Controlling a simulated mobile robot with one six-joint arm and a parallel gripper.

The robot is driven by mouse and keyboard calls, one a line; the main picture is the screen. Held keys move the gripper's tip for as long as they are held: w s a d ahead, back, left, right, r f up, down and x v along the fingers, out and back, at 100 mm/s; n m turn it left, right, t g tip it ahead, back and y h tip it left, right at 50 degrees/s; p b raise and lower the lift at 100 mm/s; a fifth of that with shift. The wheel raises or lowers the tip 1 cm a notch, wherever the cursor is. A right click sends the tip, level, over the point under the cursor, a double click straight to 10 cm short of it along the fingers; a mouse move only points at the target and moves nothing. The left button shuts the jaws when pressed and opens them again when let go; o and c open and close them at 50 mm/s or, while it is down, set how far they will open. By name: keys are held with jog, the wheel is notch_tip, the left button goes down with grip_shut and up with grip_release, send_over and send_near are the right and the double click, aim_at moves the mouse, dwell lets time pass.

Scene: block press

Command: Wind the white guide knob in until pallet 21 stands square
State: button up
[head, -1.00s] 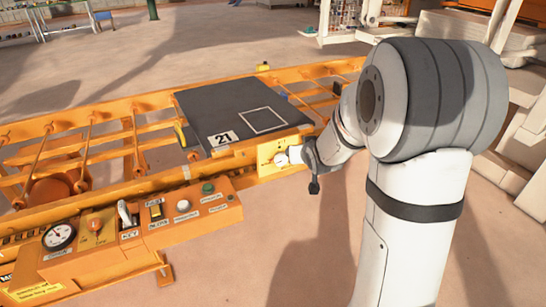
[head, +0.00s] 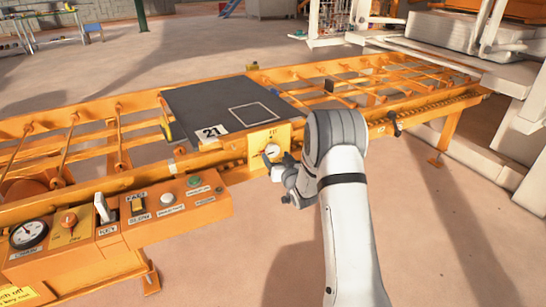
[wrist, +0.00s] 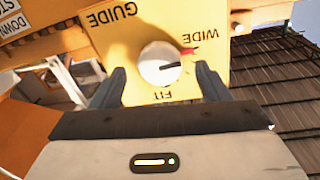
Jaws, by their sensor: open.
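The white guide knob (wrist: 151,58) sits on a yellow plate (wrist: 118,42) marked GUIDE, WIDE and FIT, upside down in the wrist view. Its black pointer line points right, between WIDE and FIT, below a red mark by WIDE. The knob also shows in the head view (head: 272,149). My gripper (wrist: 160,70) is open, one finger on each side of the knob, with gaps visible. In the head view my gripper (head: 277,163) is just in front of the plate.
An orange control panel (head: 150,228) with a gauge, key, switch and buttons stands left of my gripper. The conveyor's frame (head: 425,96) runs on to the right, towards white machinery (head: 520,130). The floor in front is clear.

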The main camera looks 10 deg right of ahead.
aim_at(272, 150)
jog(key=shift+x, duration=1.35)
jog(key=shift+c, duration=0.6)
